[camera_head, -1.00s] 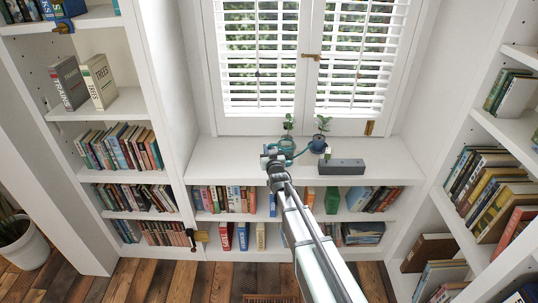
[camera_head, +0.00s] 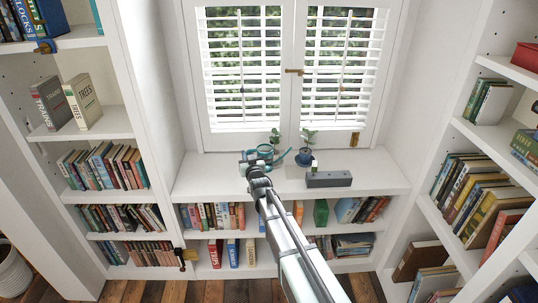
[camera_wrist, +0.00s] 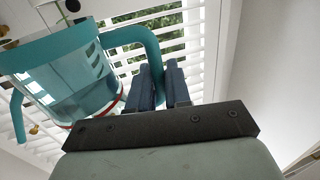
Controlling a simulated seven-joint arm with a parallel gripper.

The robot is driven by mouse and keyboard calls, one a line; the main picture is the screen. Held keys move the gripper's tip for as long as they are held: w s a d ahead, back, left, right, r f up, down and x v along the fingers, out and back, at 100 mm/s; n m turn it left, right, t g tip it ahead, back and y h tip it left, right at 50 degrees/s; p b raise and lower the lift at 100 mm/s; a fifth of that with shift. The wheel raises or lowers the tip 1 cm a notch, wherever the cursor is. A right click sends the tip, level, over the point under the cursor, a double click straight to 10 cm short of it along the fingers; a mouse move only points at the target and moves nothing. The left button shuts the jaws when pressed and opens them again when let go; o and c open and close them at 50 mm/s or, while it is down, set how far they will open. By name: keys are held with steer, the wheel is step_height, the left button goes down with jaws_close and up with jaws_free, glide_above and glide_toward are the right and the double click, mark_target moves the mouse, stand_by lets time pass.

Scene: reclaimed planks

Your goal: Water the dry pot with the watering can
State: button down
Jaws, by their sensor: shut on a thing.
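A teal, see-through watering can (camera_head: 265,151) is at the window ledge, with its body also large at the left of the wrist view (camera_wrist: 70,75). My gripper (camera_head: 255,162) is shut on its curved handle (camera_wrist: 146,45), which runs between the two dark fingers (camera_wrist: 164,85) in the wrist view. Liquid seems to show inside. A plant in a dark blue pot (camera_head: 304,158) stands right of the can. Another leafy plant (camera_head: 275,137) is just behind the can; its pot is largely hidden. I cannot tell which pot is dry. Whether the can touches the ledge is unclear.
A grey box (camera_head: 328,179) lies on the white ledge (camera_head: 385,180), with a small green-and-white item (camera_head: 314,166) beside it. Shuttered windows (camera_head: 245,80) close off the back. Bookshelves flank both sides. The ledge is clear at its left and right ends.

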steer(key=w+a+f, duration=0.4)
steer(key=w+a, duration=0.8)
steer(key=w, duration=0.2)
steer(key=shift+w+a+h, duration=0.2)
steer(key=shift+w+h, duration=0.1)
steer(key=shift+w, duration=0.05)
steer(key=shift+f, duration=0.1)
steer(key=shift+d+m, duration=0.15)
steer(key=shift+m, duration=0.15)
steer(key=shift+d+m+t, duration=0.3)
steer(key=shift+d+m, duration=1.05)
steer(key=shift+m, duration=0.25)
steer(key=shift+d+m, duration=0.2)
steer(key=shift+m, duration=0.1)
steer(key=shift+d+r, duration=0.25)
steer(key=shift+r, duration=0.1)
